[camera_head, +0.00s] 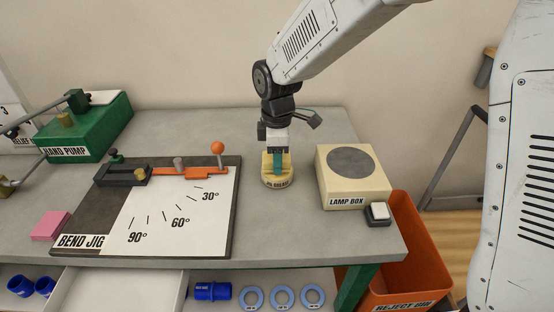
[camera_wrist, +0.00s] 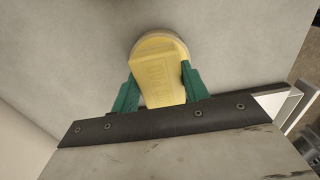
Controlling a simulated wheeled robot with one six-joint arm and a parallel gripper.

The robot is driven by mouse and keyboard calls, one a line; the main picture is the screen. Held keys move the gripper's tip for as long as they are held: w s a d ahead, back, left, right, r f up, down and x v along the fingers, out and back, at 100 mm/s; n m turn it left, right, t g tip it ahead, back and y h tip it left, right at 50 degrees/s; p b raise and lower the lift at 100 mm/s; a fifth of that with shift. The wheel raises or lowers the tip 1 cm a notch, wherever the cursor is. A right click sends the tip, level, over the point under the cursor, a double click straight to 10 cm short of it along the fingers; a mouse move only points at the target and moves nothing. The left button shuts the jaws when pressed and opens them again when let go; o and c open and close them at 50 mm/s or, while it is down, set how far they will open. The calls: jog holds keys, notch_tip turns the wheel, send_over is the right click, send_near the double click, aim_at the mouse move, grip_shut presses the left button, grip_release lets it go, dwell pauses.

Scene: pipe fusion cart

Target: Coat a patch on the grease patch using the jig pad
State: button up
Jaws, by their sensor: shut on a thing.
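My gripper (camera_head: 277,170) points down over the bench, its green fingers shut on a pale yellow block, the likely jig pad (camera_wrist: 160,78). The wrist view shows the block between both fingertips (camera_wrist: 155,88), with faint lettering on its face. Directly below it is a round yellow tin (camera_head: 277,184), whose label seems to read grease. The tin's rim (camera_wrist: 152,37) shows behind the block. I cannot tell whether the block touches the tin or is just above it. No grease patch is clearly marked. The bend jig's white plate (camera_head: 172,222) shows no visible coating.
The bend jig has an orange lever (camera_head: 190,171) with an upright knob. A lamp box (camera_head: 352,190) stands right of the tin, with a small switch (camera_head: 378,213) before it. A pink block (camera_head: 50,226) and green hand pump (camera_head: 85,135) are left. Bench behind the jig is clear.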

jog(key=shift+r, duration=2.9)
